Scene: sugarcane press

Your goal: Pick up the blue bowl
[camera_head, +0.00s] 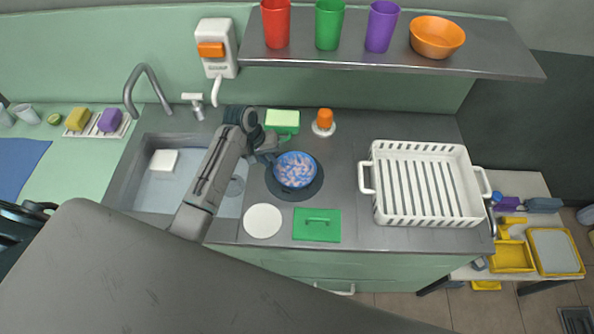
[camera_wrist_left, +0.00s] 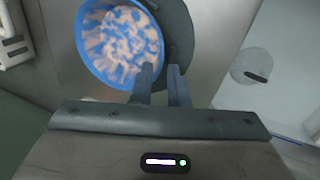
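The blue bowl (camera_head: 295,167) has a pink-and-blue mottled inside. It sits over a dark round plate (camera_head: 287,192) on the grey counter; I cannot tell whether it touches the plate. My left gripper (camera_head: 265,155) is at the bowl's left edge, pointing at it. In the left wrist view, the bowl (camera_wrist_left: 119,43) fills the upper left. My left fingers (camera_wrist_left: 162,73) are parted with a narrow gap, and one finger overlaps the rim. Any contact with the rim is hard to make out. My right gripper is not in view.
A green box (camera_head: 283,120) and an orange-topped item (camera_head: 324,122) stand behind. A white rack (camera_head: 426,216) is at right, the sink (camera_head: 127,176) at left. A shelf (camera_head: 390,62) hangs above.

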